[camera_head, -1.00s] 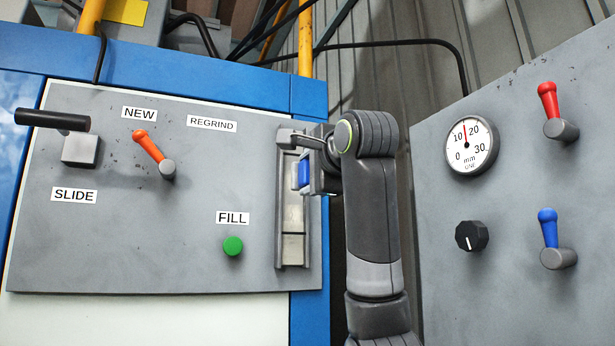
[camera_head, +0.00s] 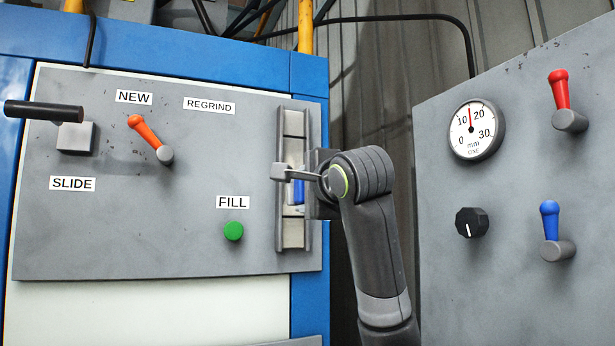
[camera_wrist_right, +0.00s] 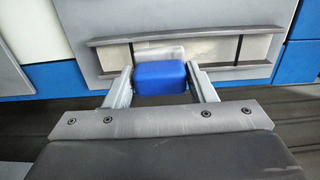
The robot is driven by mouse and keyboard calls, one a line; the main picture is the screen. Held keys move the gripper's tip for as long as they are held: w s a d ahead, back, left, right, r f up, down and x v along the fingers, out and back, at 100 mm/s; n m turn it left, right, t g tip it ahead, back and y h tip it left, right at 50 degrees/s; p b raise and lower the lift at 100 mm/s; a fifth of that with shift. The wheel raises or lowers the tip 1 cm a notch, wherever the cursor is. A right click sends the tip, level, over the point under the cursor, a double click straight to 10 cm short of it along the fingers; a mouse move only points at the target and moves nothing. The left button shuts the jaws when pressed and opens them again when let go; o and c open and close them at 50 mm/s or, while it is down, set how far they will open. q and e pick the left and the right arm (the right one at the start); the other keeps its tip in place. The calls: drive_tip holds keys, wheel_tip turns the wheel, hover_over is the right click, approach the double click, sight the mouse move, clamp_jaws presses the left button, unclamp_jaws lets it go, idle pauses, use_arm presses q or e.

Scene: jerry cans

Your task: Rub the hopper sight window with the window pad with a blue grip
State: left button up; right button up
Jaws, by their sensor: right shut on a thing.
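The hopper sight window (camera_head: 293,235) is a tall, narrow pale strip between two grey rails at the right edge of the grey panel. It also shows in the right wrist view (camera_wrist_right: 219,49), lying crosswise. My right gripper (camera_head: 290,180) is at about the middle of the window's height. It is shut on the window pad's blue grip (camera_head: 299,191), which shows clearly between the fingers in the right wrist view (camera_wrist_right: 160,79). A pale pad edge (camera_wrist_right: 160,54) lies beyond the grip, over the window; whether it touches the glass I cannot tell. My left gripper is not in view.
The panel carries a black-handled slide (camera_head: 75,136), an orange lever (camera_head: 149,138) and a green button (camera_head: 233,231) left of the window. A second panel at right holds a gauge (camera_head: 475,130), a black knob (camera_head: 472,223), a red lever (camera_head: 562,95) and a blue lever (camera_head: 550,225).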

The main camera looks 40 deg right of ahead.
drive_tip(key=p+x, duration=0.3)
drive_tip(key=x, duration=0.2)
drive_tip(key=shift+s+d+r, duration=0.1)
drive_tip(key=shift+p+x, duration=0.4)
drive_tip(key=shift+x, duration=0.65)
idle(0.4)
drive_tip(key=shift+d+r, duration=0.3)
drive_tip(key=shift+r, duration=0.5)
drive_tip(key=shift+d, duration=0.1)
idle(0.8)
